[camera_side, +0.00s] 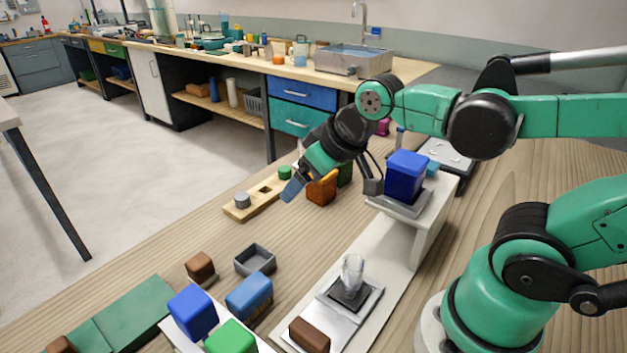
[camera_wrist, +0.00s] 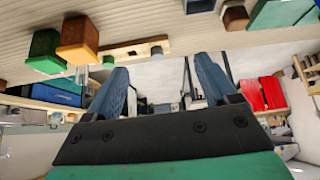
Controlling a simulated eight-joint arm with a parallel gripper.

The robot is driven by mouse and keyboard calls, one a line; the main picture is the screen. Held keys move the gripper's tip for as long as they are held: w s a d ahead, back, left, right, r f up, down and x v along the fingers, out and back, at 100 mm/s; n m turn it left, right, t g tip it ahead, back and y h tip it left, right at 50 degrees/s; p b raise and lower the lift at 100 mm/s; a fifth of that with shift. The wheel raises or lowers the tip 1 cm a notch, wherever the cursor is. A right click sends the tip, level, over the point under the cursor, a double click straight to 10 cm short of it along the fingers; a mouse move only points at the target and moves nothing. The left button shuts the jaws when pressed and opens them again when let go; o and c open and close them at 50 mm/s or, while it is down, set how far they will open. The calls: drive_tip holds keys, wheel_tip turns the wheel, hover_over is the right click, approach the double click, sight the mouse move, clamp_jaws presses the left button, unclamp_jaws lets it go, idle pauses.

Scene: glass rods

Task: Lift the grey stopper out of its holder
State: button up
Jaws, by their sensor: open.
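The grey stopper (camera_side: 242,200) sits upright in the near-left end of a flat wooden holder (camera_side: 262,192). A green stopper (camera_side: 285,172) stands at the holder's far end, with a dark square hole between them. In the wrist view, which looks upside down, the grey stopper (camera_wrist: 156,50) shows beyond and between my fingertips, on the edge of the holder (camera_wrist: 131,53). My gripper (camera_side: 291,190) is open and empty. In the side view its blue fingers are right of the holder, apart from the grey stopper. The stopper's lower part is hidden in the holder.
An orange block (camera_side: 321,189) and a green block (camera_side: 344,174) stand close to my gripper. A blue block (camera_side: 406,175) sits on a raised white stand. A glass (camera_side: 352,271), an empty grey tray (camera_side: 255,260) and several blocks are nearer.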

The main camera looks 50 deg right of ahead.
drive_tip(key=w+d+n+g, duration=0.1)
drive_tip(key=w, duration=0.8)
drive_tip(key=n+g, duration=0.1)
approach(242, 195)
drive_tip(key=f, duration=0.1)
drive_tip(key=w+f, duration=0.1)
drive_tip(key=f, duration=0.1)
drive_tip(key=shift+w+d+y, duration=0.1)
drive_tip(key=shift+y, duration=0.3)
drive_tip(key=shift+d+x, duration=0.1)
drive_tip(key=shift+x, duration=1.35)
drive_tip(key=shift+d+x, duration=0.15)
drive_tip(key=shift+x, duration=1.35)
drive_tip(key=shift+a, duration=0.2)
drive_tip(key=shift+c, duration=0.2)
clamp_jaws()
